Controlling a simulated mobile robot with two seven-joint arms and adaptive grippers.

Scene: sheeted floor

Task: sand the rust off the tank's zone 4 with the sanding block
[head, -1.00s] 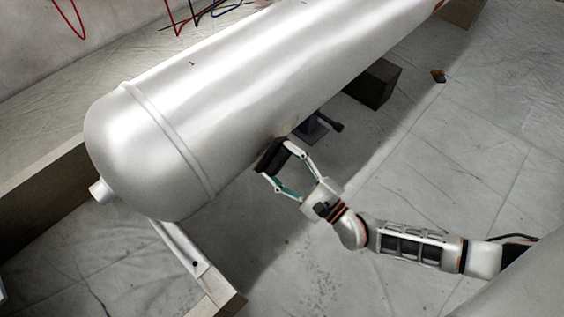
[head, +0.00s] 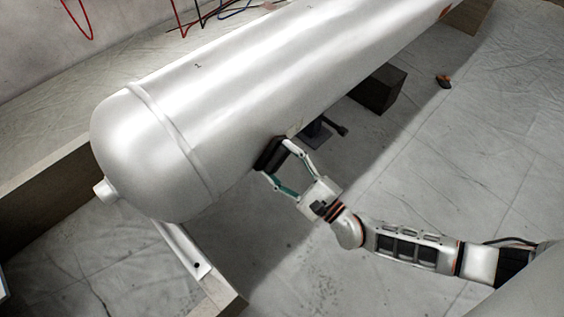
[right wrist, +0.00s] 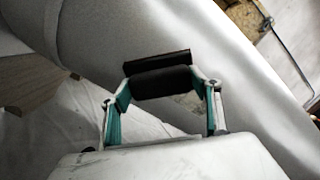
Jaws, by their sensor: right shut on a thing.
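The tank (head: 240,85) is a long white cylinder lying diagonally across the head view, with a domed end at the left. My right gripper (head: 276,162) is at its lower near side, shut on the dark sanding block (head: 269,152). In the right wrist view the sanding block (right wrist: 160,80) sits between the fingers, its flat face against or very close to the tank wall (right wrist: 150,30). A brownish patch (right wrist: 190,103) shows on the tank just beside the block. A small rust-coloured spot (head: 446,11) is on the tank's far end. My left gripper does not show.
A dark box (head: 378,88) and a dark clamp-like thing (head: 320,130) stand under the tank. A small dark and orange object (head: 443,81) lies on the sheeted floor. A metal rail (head: 182,250) runs under the domed end. Red and blue cables hang behind. The floor at right is clear.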

